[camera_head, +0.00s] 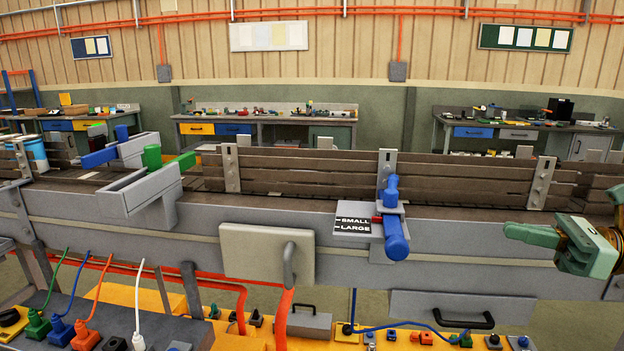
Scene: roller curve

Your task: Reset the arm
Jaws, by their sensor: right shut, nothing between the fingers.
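My right gripper (532,236) is at the right edge, in front of the conveyor's side wall. Its green fingers are shut and empty and point left. The fingers are apart from the blue lever (396,236), which stands upright on a grey bracket labelled SMALL and LARGE (353,225), with a small red pointer beside it. The gripper is right of this lever with a gap between them. My left gripper is not in view.
The grey roller conveyor (110,222) runs across the view with a slatted back rail. A grey panel with a handle (250,252) hangs on the front. Coloured plugs (62,331) stand at lower left. Workbenches (265,128) line the back wall.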

